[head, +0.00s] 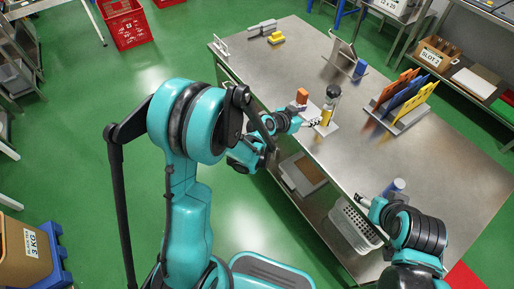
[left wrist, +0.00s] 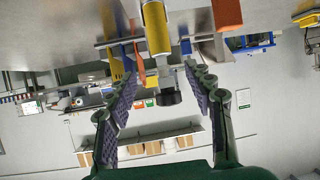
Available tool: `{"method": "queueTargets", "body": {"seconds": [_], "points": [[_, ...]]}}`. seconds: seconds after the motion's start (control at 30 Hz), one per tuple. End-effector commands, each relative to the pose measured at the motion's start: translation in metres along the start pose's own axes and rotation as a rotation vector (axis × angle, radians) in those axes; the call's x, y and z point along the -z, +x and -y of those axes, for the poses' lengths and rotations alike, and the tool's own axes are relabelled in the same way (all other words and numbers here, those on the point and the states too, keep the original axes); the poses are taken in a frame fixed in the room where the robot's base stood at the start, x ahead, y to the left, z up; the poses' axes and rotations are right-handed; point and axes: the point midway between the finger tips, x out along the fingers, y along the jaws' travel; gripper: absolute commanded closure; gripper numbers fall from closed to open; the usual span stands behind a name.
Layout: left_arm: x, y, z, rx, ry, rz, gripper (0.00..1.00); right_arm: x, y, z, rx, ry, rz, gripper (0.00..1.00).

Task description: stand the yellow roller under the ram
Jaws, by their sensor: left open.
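The yellow roller (head: 326,117) stands upright on the workbench in the head view, at a small press. The ram (head: 333,91), with a dark top, shows just above it. In the upside-down left wrist view the yellow roller (left wrist: 157,28) is in line with the ram's black part (left wrist: 170,97); exact centring is hard to tell. My left gripper (head: 314,122) is open beside the roller; its fingers (left wrist: 160,88) are spread with nothing gripped. My right gripper (head: 363,199) is at the bench's near edge; its jaws are too small to read.
An orange block (head: 302,96) stands left of the press. A rack with orange, blue and yellow boards (head: 400,95) is to the right. A yellow object (head: 276,38) lies at the far end.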

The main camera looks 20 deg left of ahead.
Motion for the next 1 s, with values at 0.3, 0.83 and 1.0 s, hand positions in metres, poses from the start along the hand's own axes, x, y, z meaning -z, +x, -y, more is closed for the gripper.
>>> {"method": "queueTargets", "body": {"seconds": [0.3,0.83,1.0], "points": [[0.014,-0.119,-0.019,0.082,-0.111,0.22,0.47,0.0,0.0,0.0,0.0,0.0,0.0,0.36],[-0.065,-0.299,-0.036,0.375,-0.298,0.485,0.47,0.0,0.0,0.0,0.0,0.0,0.0,0.36],[-0.072,-0.31,-0.036,0.403,-0.312,0.498,0.47,0.0,0.0,0.0,0.0,0.0,0.0,0.36]]}}
